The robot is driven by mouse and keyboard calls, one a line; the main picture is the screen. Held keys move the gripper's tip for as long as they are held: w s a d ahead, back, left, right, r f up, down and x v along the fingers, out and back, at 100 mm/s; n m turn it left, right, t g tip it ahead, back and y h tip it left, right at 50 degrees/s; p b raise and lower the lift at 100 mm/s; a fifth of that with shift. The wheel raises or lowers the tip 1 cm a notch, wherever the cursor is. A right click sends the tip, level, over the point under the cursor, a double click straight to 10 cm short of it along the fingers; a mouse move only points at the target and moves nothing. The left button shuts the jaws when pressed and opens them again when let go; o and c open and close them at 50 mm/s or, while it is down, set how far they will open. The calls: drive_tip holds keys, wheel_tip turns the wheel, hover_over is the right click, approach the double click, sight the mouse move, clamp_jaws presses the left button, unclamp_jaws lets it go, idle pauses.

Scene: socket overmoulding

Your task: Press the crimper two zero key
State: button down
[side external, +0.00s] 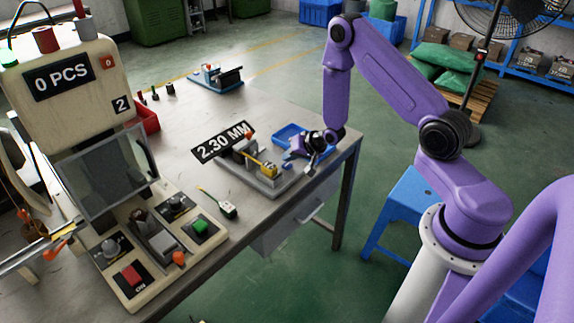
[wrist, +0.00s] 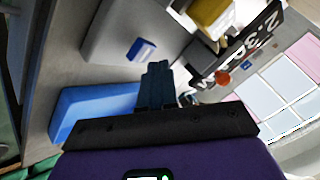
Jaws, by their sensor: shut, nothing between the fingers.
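The crimper is the cream machine (side external: 88,130) at the left of the side external view, with a "2" plate (side external: 121,105) and a display (side external: 60,80) reading "0 PCS". A small orange-red key (side external: 109,62) marked with what looks like "0" sits right of the display. My gripper (side external: 312,158) is far to the right of it, over the right end of the table by the blue tray. In the wrist view my gripper's dark fingers (wrist: 157,85) are together and empty. The crimper does not show clearly in the wrist view.
A grey fixture (side external: 262,180) with a yellow part and a "2.30 MM" sign (side external: 222,143) stands beside my gripper. A blue tray (wrist: 88,107) is close to the fingers. A clear guard (side external: 105,175), green key (side external: 199,226) and red switch (side external: 132,275) are on the crimper's lower front.

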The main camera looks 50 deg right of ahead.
sight(289, 166)
drive_tip(key=shift+r, duration=0.25)
drive_tip(key=shift+r, duration=2.4)
drive_tip(key=shift+a+r, duration=0.1)
drive_tip(key=shift+a, duration=0.05)
drive_tip(key=s+a+r+n+g+y, duration=0.1)
drive_tip(key=s+a+r+n+g, duration=0.1)
drive_tip(key=s+a+r+n, duration=0.5)
drive_tip(key=s+a+r+n+g, duration=0.25)
drive_tip(key=s+a, duration=0.25)
drive_tip(key=a, duration=0.3)
drive_tip(key=s+r+n+g, duration=0.2)
drive_tip(key=s+r+n, duration=0.2)
drive_tip(key=s, duration=0.7)
drive_tip(key=s+r+n+g+h, duration=0.1)
drive_tip(key=s+r+n+g, duration=0.1)
drive_tip(key=s+r+n, duration=0.2)
drive_tip(key=s+n, duration=0.3)
drive_tip(key=s, duration=0.5)
drive_tip(key=shift+s+d+h, duration=0.2)
drive_tip(key=shift+s+h, duration=0.05)
drive_tip(key=shift+h, duration=0.05)
